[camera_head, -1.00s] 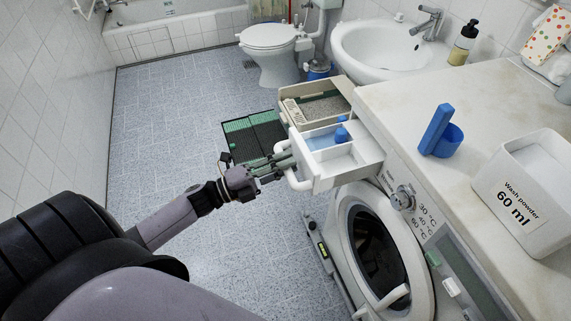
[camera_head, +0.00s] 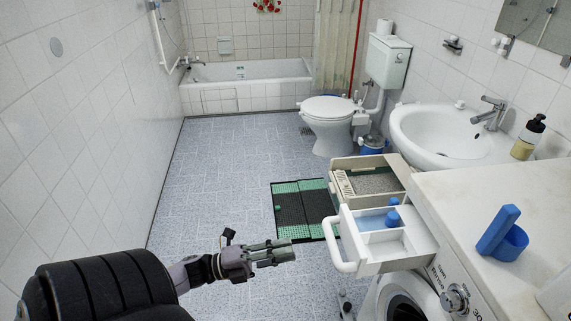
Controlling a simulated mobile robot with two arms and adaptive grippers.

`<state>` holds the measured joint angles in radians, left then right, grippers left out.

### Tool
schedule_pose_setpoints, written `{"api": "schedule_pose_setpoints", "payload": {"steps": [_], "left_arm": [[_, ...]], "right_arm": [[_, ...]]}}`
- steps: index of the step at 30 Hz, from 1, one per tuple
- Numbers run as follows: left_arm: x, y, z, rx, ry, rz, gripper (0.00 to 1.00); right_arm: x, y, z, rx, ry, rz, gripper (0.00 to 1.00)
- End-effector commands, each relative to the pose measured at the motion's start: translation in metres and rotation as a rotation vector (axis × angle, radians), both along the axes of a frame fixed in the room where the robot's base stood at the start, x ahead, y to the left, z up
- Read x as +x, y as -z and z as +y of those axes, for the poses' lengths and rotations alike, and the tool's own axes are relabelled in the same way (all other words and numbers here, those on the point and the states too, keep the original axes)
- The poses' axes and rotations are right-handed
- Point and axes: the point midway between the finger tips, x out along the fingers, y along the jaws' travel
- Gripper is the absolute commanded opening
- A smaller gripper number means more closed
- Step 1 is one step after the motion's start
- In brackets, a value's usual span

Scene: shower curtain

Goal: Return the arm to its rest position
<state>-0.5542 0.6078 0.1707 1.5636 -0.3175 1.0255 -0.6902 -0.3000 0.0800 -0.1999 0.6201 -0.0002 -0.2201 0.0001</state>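My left gripper (camera_head: 284,250) is in the middle of the view, over the tiled floor, pointing right. It is empty and apart from the white handle (camera_head: 335,244) of the pulled-out washing machine drawer (camera_head: 372,262), to the left of it. Its fingers lie close together, and I cannot tell from this angle whether they are open or shut. My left arm comes in from the lower left, partly hidden behind my own dark body part. My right gripper is not in view.
The drawer sticks out from the washing machine (camera_head: 402,297) with a blue-topped piece in it. A blue scoop (camera_head: 503,234) stands on the counter (camera_head: 452,196). A green and black mat (camera_head: 304,208) lies on the floor. Open floor (camera_head: 215,165) spreads behind the arm to the bathtub (camera_head: 247,86).

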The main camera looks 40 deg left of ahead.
Motion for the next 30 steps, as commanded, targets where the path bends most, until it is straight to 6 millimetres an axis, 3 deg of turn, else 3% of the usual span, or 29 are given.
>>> {"api": "schedule_pose_setpoints", "payload": {"steps": [10,14,17,22,26,30], "left_arm": [[0.001,0.002,0.001,-0.003,-0.004,0.006,0.26],[0.006,0.029,0.011,-0.051,-0.081,0.098,0.26],[0.01,0.081,0.028,-0.142,-0.215,0.267,0.26],[-0.013,0.206,0.044,-0.351,-0.494,0.647,0.26],[-0.055,0.297,0.034,-0.496,-0.69,0.929,0.26],[-0.118,0.378,0.003,-0.621,-0.891,1.222,0.26]], "right_arm": [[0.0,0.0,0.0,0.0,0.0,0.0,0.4],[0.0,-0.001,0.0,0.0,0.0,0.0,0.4],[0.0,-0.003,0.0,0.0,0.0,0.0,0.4],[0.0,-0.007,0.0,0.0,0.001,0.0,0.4],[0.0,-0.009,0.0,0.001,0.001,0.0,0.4],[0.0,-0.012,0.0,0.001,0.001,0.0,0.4]]}}
